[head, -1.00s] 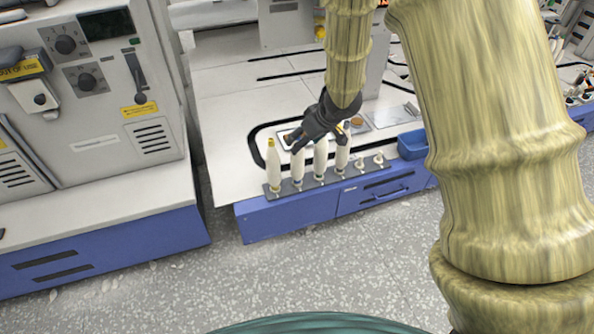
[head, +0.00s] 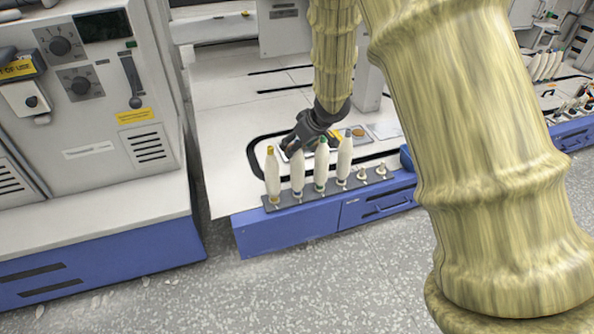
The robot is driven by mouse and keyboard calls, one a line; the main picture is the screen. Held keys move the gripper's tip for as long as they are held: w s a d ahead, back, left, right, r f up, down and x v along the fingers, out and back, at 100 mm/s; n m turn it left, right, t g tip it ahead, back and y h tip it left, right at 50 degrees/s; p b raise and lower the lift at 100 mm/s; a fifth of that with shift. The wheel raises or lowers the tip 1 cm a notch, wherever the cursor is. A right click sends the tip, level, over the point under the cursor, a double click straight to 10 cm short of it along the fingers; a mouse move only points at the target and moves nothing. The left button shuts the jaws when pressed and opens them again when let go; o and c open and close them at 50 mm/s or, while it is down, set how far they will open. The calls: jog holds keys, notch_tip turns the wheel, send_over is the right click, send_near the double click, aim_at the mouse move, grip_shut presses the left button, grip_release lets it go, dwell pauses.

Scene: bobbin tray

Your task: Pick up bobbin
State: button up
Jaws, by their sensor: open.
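Several white bobbins stand upright in a row on a dark peg rail (head: 330,191) at the bench's front edge. From left they are a yellow-tipped bobbin (head: 272,178), a bobbin with a dark bluish tip (head: 297,175), a green-tipped bobbin (head: 321,167) and a bobbin with a grey-blue tip (head: 344,160). My gripper (head: 307,143) is open, by the tops of the second and third bobbins. Its fingers are small and dark, so I cannot tell whether they touch a bobbin. It holds nothing that I can see.
Two bare pegs (head: 370,172) are at the rail's right end. A blue bin (head: 406,158) stands to their right, partly behind my arm. A grey control cabinet (head: 100,100) stands at left. The bench top (head: 225,130) is clear on its left side.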

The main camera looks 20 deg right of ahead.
aim_at(297, 169)
jog(key=b+x, duration=0.2)
jog(key=x, duration=0.3)
jog(key=shift+w+d+b, duration=0.1)
jog(key=shift+d+b, duration=0.25)
jog(key=shift+b, duration=0.05)
jog(key=shift+r, duration=0.15)
grip_shut()
